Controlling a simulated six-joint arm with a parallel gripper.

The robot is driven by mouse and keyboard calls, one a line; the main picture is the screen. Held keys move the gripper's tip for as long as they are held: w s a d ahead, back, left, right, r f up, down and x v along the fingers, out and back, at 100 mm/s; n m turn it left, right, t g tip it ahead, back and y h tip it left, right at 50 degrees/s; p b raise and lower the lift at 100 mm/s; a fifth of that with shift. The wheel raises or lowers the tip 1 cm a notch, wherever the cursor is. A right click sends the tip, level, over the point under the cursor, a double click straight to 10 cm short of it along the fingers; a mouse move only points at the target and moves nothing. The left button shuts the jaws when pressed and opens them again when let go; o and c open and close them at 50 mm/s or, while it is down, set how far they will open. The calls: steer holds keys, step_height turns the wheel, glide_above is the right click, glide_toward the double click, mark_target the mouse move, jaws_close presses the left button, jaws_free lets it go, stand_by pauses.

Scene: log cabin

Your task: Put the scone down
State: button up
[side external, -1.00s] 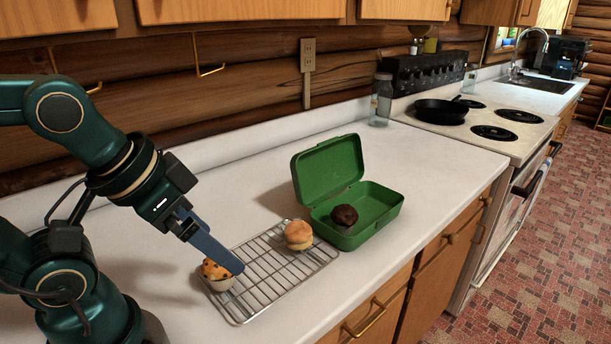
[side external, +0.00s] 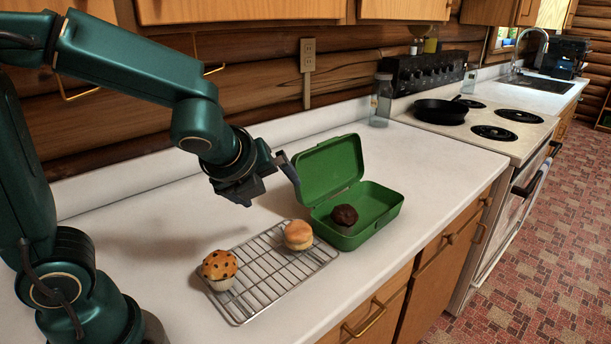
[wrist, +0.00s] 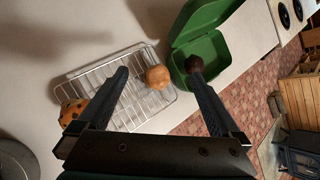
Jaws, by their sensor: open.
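A plain round golden bun, which looks like the scone (side external: 298,235), sits on the far end of the wire cooling rack (side external: 262,297). The scone also shows in the wrist view (wrist: 158,77), between and beyond my two fingers. My gripper (wrist: 160,80) is open and empty. In the side view it hangs above the counter behind the rack, apart from the scone. A spotted muffin (side external: 219,269) sits on the near left end of the rack. A dark chocolate muffin (side external: 344,215) lies inside the open green lunch box (side external: 378,228).
The lunch box lid (side external: 329,168) stands open at the back, close to my gripper. A glass jar (side external: 381,100) stands by the stove, which holds a black pan (side external: 440,110). The white counter is clear behind the rack.

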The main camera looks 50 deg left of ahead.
mark_target(297, 230)
steer(key=w+f+m, duration=0.1)
steer(key=f+m, duration=0.1)
steer(key=w+d+f+m, duration=0.1)
steer(key=f+m, duration=0.1)
steer(key=f, duration=0.1)
steer(key=w+d+f+m, duration=0.1)
steer(key=f+m, duration=0.1)
steer(key=shift+d+f+g, duration=0.1)
steer(key=shift+f+g, duration=0.15)
steer(key=shift+g, duration=0.15)
steer(key=shift+f, duration=0.25)
steer(key=shift+x, duration=2.4)
steer(key=shift+d, duration=0.1)
steer(key=c, duration=1.5)
steer(key=shift+r, duration=0.15)
